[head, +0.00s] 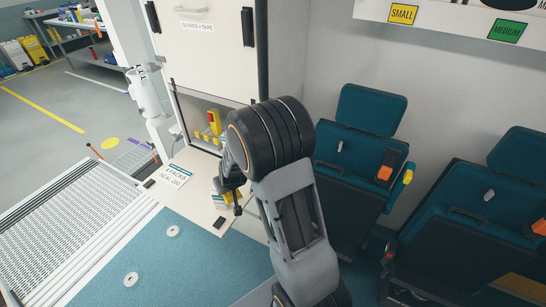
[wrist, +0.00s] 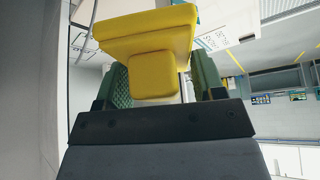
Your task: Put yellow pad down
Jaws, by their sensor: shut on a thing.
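My gripper (wrist: 155,92) is shut on the yellow pad (wrist: 147,36), a flat yellow piece with a blocky yellow part towards me, between green-lined fingers in the wrist view. In the head view my gripper (head: 228,198) is near the pale board below the cabinet, mostly behind my own arm. Small bits of yellow (head: 230,196) show beside the fingers there. I cannot tell whether the pad touches the board (head: 198,197). A label reading "4 packs seal lid" (head: 175,174) lies on the board, left of my gripper.
The cabinet (head: 205,50) labelled gloves and tape has an open lower shelf (head: 205,124) holding yellow and red items. Teal folding seats (head: 355,170) stand at right. A ramp (head: 70,235) lies at left. The teal floor (head: 175,275) in front is mostly clear, with small white rings.

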